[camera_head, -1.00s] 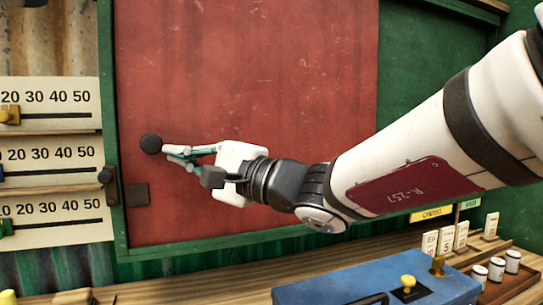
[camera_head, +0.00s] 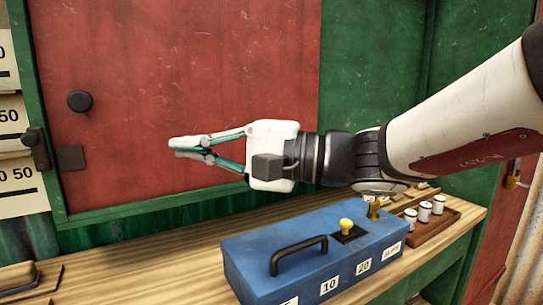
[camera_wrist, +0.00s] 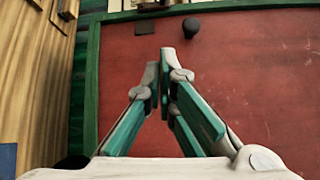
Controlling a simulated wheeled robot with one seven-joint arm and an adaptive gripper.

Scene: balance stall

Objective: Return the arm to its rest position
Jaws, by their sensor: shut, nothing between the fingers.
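My gripper (camera_head: 172,148) is shut and empty in the head view. It points left in front of the red panel (camera_head: 140,50), apart from the round black knob (camera_head: 80,101), which is to its upper left. In the wrist view the closed fingertips (camera_wrist: 160,58) meet in front of the red panel, with the black knob (camera_wrist: 191,27) just beyond and to the right. My arm reaches in from the right edge of the head view.
A blue box (camera_head: 262,246) with a black handle and yellow knob stands on the wooden counter (camera_head: 150,268) below my gripper. A tray (camera_head: 450,227) with white canisters is behind it at right. Number scales (camera_head: 18,178) are at the left edge.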

